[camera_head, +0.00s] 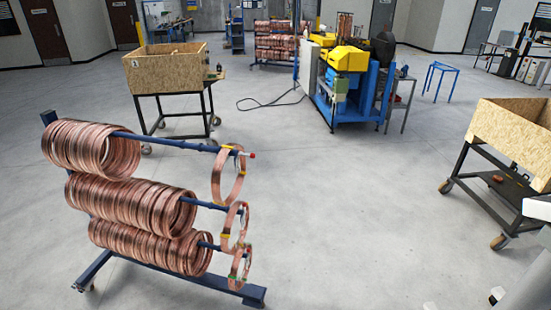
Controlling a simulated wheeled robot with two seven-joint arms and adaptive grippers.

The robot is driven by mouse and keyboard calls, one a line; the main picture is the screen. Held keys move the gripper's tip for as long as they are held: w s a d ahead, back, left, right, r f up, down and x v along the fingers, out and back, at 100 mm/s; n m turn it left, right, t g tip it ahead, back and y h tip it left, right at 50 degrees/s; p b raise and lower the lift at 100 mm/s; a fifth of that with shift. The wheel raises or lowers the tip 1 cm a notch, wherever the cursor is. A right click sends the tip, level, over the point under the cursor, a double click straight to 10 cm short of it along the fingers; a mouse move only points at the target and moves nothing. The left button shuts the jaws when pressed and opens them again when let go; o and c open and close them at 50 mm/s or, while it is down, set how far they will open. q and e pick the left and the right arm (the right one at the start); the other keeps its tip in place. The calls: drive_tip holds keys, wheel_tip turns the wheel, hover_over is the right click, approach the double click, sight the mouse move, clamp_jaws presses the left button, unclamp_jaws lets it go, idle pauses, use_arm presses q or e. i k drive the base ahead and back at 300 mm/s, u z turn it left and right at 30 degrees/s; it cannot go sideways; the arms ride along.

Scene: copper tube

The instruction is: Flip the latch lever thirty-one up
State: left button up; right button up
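A blue rack (92,268) stands at the left with three blue rods, each carrying a bundle of copper coils. The coil bundles are upper (85,148), middle (150,207) and lower (170,250). A single copper ring hangs near each rod's end: upper (217,180), middle (227,228) and lower (233,264). The top rod's end has a small red tip (251,155). Small yellow and green parts show near the rod ends. I cannot make out a latch lever marked thirty-one or its position. Neither gripper shows in the head view.
A wooden-box cart (165,75) stands behind the rack, and another (510,125) stands at the right. A blue and yellow machine (345,85) is at the back, with a cable on the floor. The central floor is clear.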

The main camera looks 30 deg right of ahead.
sight(253, 156)
drive_tip(key=z, duration=0.7)
